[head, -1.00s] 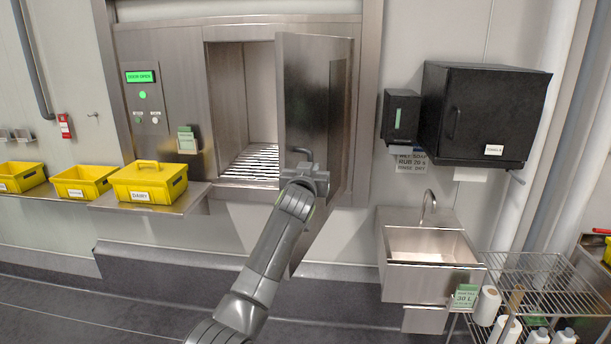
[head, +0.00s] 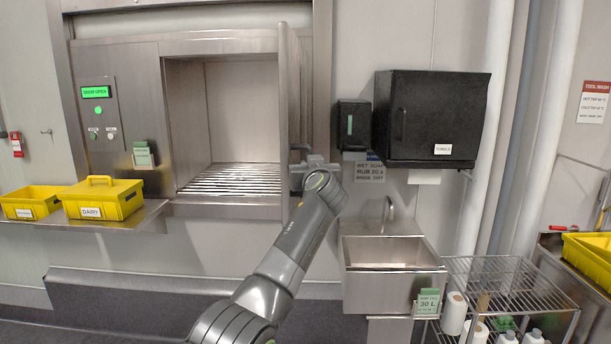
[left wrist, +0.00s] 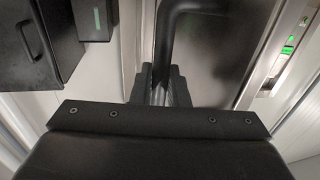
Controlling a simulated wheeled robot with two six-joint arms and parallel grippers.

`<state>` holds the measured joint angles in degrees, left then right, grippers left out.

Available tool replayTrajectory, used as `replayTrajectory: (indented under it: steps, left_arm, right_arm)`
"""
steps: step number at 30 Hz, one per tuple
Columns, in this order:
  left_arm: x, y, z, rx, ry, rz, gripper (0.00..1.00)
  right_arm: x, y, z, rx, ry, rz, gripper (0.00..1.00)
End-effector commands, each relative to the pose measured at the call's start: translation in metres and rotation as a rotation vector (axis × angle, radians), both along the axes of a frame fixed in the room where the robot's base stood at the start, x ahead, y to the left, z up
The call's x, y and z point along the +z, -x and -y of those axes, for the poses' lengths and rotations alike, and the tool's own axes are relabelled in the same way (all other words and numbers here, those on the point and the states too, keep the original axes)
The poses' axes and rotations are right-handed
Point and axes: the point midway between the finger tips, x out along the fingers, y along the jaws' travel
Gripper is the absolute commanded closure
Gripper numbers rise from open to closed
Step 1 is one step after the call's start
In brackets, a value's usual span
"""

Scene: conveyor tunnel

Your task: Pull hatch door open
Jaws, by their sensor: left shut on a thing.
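The steel hatch door (head: 290,85) stands swung wide open and is seen almost edge-on in the head view, at the right side of the hatch opening (head: 230,120). Its dark bar handle (head: 300,148) sticks out near the door's lower part. My left gripper (head: 302,172) is shut on the handle. In the left wrist view the handle (left wrist: 170,35) runs down between the fingers (left wrist: 160,88), with the door's steel face (left wrist: 212,55) behind it. My right gripper is not in view.
A panel screen (head: 96,92) reads "DOOR OPEN". A yellow dairy crate (head: 103,200) sits on the steel ledge left of the hatch. Right of the door are a black soap dispenser (head: 354,126), a black towel box (head: 437,118), a steel sink (head: 393,268) and a wire rack (head: 512,284).

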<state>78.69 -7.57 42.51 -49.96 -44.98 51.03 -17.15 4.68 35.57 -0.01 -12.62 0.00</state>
Motion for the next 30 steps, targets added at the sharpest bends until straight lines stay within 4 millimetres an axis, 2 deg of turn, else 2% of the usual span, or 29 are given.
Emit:
replayTrajectory:
  steps: [1,14,15,18,30]
  left_arm:
    - [0.0047,-0.0002,-0.0001,0.003,-0.003,0.009,1.0]
    - [0.007,-0.0004,0.0002,0.006,-0.002,0.011,1.0]
    - [0.007,-0.0004,0.0001,0.006,-0.002,0.011,0.83]
    - [0.0059,-0.0005,0.0001,0.006,-0.002,0.009,0.7]
    - [0.0013,0.0019,0.002,0.005,0.0,0.003,0.68]
  right_arm:
    - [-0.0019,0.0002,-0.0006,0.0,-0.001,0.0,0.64]
    - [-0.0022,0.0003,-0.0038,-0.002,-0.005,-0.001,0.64]
    - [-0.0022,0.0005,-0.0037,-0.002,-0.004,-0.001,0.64]
    - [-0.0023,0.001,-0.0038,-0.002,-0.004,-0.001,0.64]
    - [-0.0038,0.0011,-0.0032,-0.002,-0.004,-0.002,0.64]
